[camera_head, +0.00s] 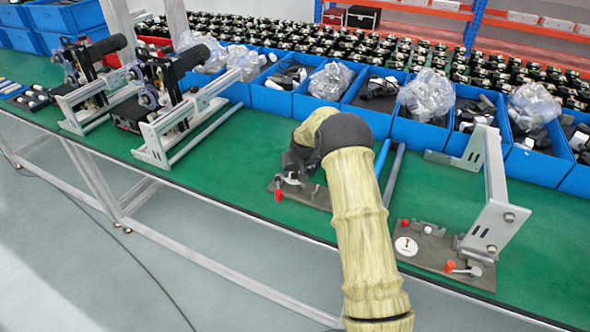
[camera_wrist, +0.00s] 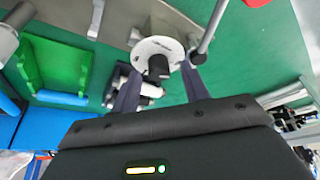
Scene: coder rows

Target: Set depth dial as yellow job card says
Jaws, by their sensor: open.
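In the wrist view a round pale dial (camera_wrist: 150,50) with a short dark knob (camera_wrist: 158,68) sits near the top centre. My gripper (camera_wrist: 160,82) is open, its two dark fingers spread to either side of the knob. I cannot tell whether they touch it. In the head view my sleeved arm reaches to a grey fixture plate (camera_head: 318,200) on the green bench and hides most of the gripper and this dial. Another plate at the right bears a white round dial face (camera_head: 406,246). I cannot make out a yellow job card in either view.
A metal bracket (camera_head: 492,205) stands upright on the right plate. Red knobs on levers (camera_head: 278,195) stick out near the plates. Blue bins (camera_head: 272,98) line the back of the bench (camera_head: 235,160). Two black machines (camera_head: 170,85) stand at the left.

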